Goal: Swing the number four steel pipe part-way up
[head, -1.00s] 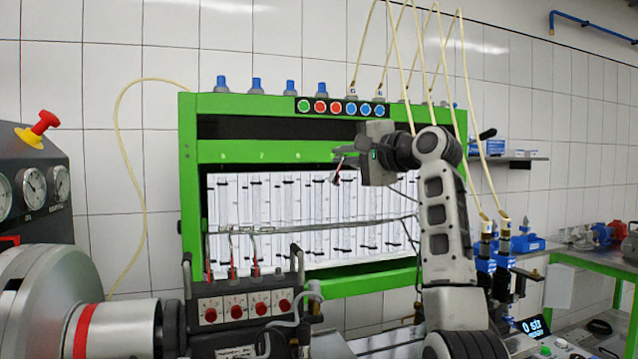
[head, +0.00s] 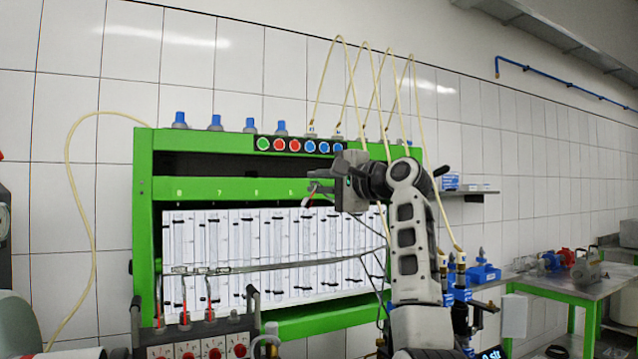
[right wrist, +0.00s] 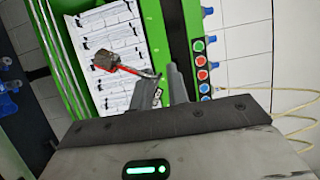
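My right gripper (head: 322,186) is raised in front of the upper part of the green test bench (head: 225,188). In the right wrist view its fingers (right wrist: 168,86) close around a thin steel pipe near its end. The pipe end carries a red sleeve and a metal nut (right wrist: 106,60) that sticks out past the fingers. I take it as the number four pipe; no number shows on it. Three other steel pipes hang with red ends down (head: 184,300) at the pump block (head: 198,342), lower left. My left gripper is out of view.
White panels with glass tubes (head: 265,250) fill the bench frame behind my gripper. Buttons (head: 296,146) and pale hoses (head: 330,75) are above it. A green-legged table (head: 575,285) with small pumps stands at the right.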

